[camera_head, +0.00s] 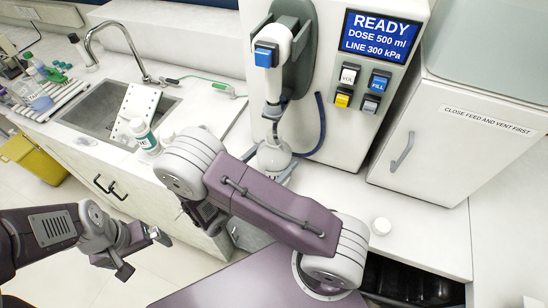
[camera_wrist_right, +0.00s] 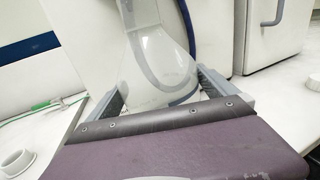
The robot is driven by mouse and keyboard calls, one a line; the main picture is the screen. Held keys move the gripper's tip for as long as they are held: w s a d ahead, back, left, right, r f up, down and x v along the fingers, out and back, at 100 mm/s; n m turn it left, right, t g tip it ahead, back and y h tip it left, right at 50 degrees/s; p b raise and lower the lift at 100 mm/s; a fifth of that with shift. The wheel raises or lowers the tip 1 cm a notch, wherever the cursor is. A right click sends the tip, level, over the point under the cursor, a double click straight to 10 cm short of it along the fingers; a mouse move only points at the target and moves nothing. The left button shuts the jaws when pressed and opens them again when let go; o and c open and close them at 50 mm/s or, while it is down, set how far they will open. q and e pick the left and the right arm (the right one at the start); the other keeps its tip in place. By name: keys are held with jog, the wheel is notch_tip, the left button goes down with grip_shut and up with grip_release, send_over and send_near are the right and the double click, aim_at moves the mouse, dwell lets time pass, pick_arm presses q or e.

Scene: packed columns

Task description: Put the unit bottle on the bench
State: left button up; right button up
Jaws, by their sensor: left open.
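A clear, flared glass bottle (camera_head: 273,158) stands under the dispenser's spout; I cannot tell whether it is the unit bottle. In the right wrist view the bottle (camera_wrist_right: 158,70) rises between the two grey fingers of my right gripper (camera_wrist_right: 162,88). The fingers lie close along both its sides; I cannot tell if they press on it. In the head view my right arm hides part of this gripper (camera_head: 268,172). My left gripper (camera_head: 140,255) is open and empty, low at the left, away from the bottle. The white bench (camera_head: 430,232) runs along the dispenser's front.
The dispenser (camera_head: 340,115) has a READY screen (camera_head: 382,36) and coloured buttons. A blue hose (camera_head: 321,125) hangs beside the spout. A white bottle with a teal label (camera_head: 144,137) stands near the sink (camera_head: 95,115). A small white cap (camera_head: 380,226) sits on the bench, before a white cabinet (camera_head: 450,130).

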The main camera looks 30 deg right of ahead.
jog(key=shift+a+r, duration=0.2)
jog(key=shift+a, duration=0.2)
jog(key=v, duration=1.1)
jog(key=shift+s+a+p, duration=0.15)
jog(key=shift+a+p, duration=0.1)
jog(key=shift+p, duration=0.15)
